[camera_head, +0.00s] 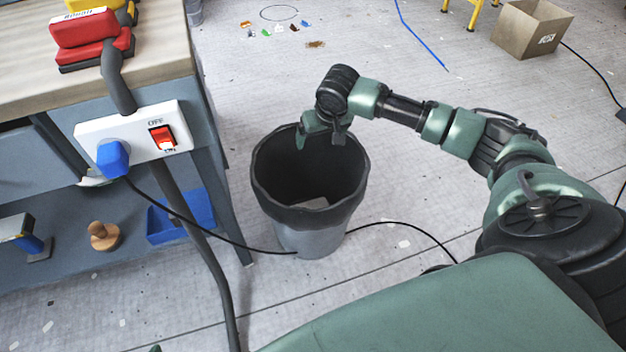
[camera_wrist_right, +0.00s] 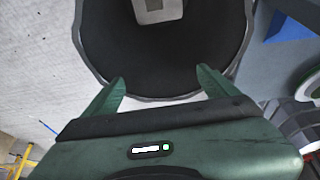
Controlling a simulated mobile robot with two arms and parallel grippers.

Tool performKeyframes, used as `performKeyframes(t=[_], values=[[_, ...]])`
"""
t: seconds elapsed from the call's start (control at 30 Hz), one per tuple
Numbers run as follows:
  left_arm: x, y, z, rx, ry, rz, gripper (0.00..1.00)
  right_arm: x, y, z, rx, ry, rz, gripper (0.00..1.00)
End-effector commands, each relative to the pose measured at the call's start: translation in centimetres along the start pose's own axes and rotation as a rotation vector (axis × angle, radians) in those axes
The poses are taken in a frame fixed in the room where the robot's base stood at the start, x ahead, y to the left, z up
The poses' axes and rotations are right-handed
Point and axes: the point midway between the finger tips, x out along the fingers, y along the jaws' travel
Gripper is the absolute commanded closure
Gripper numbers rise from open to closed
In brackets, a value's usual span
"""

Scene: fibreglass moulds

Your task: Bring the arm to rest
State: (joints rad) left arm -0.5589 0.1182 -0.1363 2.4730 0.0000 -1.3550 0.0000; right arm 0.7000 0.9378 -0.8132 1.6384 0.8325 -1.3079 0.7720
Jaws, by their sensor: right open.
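My right arm reaches in from the right in the head view, with its right gripper (camera_head: 322,138) over the far rim of a dark-lined grey bin (camera_head: 322,238). The gripper is open and nothing shows between its fingers. In the right wrist view the two green fingers of the gripper (camera_wrist_right: 160,88) stand apart, with the opening of the bin (camera_wrist_right: 185,68) beyond them. A pale piece (camera_head: 314,203) lies inside the bin; it also shows in the wrist view (camera_wrist_right: 158,10). My left gripper is not clearly in view.
A workbench (camera_head: 160,65) stands at the left with a power strip (camera_head: 140,130) on its side, a blue tray (camera_head: 182,218) on its lower shelf. A black cable (camera_head: 405,226) runs across the floor behind the bin. A cardboard box (camera_head: 530,30) stands at the far right.

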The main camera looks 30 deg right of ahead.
Motion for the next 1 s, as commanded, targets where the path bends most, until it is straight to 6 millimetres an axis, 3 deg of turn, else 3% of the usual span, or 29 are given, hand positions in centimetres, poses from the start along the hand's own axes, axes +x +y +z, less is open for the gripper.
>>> performKeyframes(t=[0.17,0.57,0.67,0.77,0.87,1.0], values=[[-0.2,-0.1,0.9,-0.001,-0.040,-0.002,0.64,-0.5,0.0,0.0,0.000,-0.001,0.000,0.12],[-0.2,-0.1,0.9,-0.001,-0.041,-0.002,0.64,-0.4,0.0,0.1,0.000,-0.001,0.000,0.12],[-0.2,-0.1,0.9,-0.001,-0.041,-0.002,0.64,-0.1,-0.9,0.8,-0.022,-0.005,-0.011,0.12],[-0.1,-0.1,0.9,-0.001,-0.041,-0.002,0.64,0.7,-3.8,3.2,-0.098,-0.013,-0.049,0.12],[-0.1,-0.1,0.9,-0.001,-0.040,-0.002,0.64,1.5,-8.5,7.7,-0.220,-0.016,-0.123,0.12],[-0.2,-0.1,0.9,-0.001,-0.040,-0.002,0.64,0.8,-14.7,14.5,-0.368,0.018,-0.240,0.12]])
